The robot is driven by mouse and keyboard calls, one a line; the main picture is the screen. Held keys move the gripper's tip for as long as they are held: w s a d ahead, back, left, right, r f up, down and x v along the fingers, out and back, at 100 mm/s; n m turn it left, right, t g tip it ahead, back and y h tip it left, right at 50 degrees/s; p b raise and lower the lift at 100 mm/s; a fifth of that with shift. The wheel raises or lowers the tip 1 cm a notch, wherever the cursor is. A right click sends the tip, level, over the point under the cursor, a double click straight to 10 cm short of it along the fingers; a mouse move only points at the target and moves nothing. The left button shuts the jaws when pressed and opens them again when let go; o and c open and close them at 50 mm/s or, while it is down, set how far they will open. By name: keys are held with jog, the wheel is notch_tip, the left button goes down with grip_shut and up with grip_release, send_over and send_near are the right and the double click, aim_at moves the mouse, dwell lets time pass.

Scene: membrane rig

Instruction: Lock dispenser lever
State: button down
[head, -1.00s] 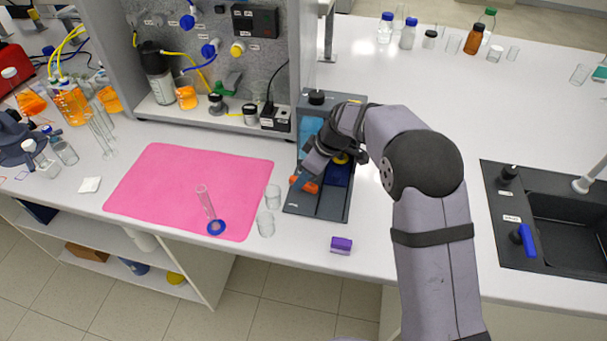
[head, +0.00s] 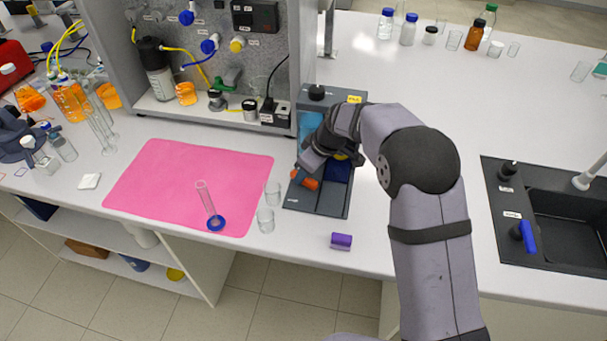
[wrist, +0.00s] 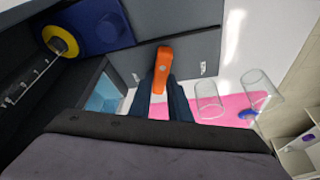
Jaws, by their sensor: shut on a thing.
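The dispenser (head: 318,198) is a dark grey box with a blue window (head: 309,124) and a dark blue block, standing upright at the bench's middle. Its orange lever (head: 310,183) sits low on its left side. In the wrist view the lever (wrist: 161,68) points away from the camera, between my fingers. My gripper (head: 303,170) is shut on the lever, and its two dark fingers also show in the wrist view (wrist: 168,100). The arm hides part of the dispenser's right side in the head view.
A small purple block (head: 341,241) lies in front. A grey panel rig (head: 301,60) stands behind left. Bench to the right is clear up to the sink.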

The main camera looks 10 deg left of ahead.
aim_at(312, 182)
jog(key=shift+w+m, duration=0.15)
jog(key=shift+m, duration=0.65)
jog(key=c, duration=1.6)
grip_release()
jog(key=shift+c, duration=0.2)
jog(key=shift+t, duration=0.3)
jog(key=shift+d+r, duration=0.1)
jog(key=shift+b+v, duration=1.25)
jog(key=shift+v, duration=2.35)
